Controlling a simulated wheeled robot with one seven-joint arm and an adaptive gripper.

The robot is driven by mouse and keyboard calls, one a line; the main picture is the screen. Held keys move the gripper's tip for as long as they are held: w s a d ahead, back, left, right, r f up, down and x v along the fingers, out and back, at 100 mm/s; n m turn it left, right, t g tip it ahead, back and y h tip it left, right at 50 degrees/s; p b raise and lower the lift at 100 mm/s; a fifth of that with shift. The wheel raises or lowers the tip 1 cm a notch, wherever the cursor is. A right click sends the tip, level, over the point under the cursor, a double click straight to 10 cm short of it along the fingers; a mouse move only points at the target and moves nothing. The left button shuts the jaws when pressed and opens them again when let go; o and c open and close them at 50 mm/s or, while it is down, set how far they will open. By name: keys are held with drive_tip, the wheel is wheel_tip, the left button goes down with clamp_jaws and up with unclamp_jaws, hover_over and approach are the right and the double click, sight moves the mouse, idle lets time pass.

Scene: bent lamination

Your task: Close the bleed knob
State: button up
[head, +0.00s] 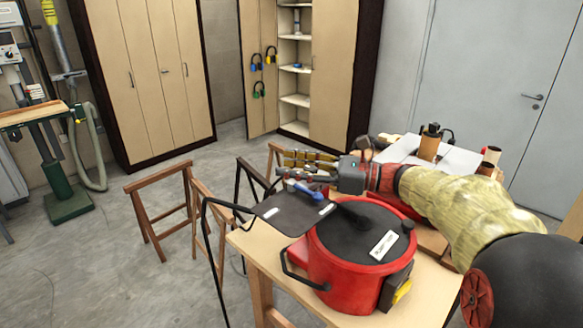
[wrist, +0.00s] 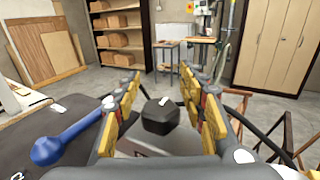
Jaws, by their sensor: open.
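A black faceted knob (wrist: 161,118) with a white mark on top shows in the wrist view, below and between my fingers; it looks like the bleed knob. My gripper (wrist: 160,82) is open, with yellow-padded fingers on either side of the knob in that view. I cannot tell whether they touch it. In the head view my gripper (head: 293,158) is held level over the far edge of the bench, pointing left. The knob cannot be made out there, being hidden or too small.
A blue lever (wrist: 68,140) lies left of the knob; it also shows in the head view (head: 303,190). A red pot (head: 340,262) with a black lid stands on the wooden bench (head: 257,245), close below my arm. Wooden trestles (head: 160,210) stand beyond it.

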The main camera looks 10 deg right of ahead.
drive_tip(key=shift+c, duration=1.3)
drive_tip(key=c, duration=0.7)
clamp_jaws()
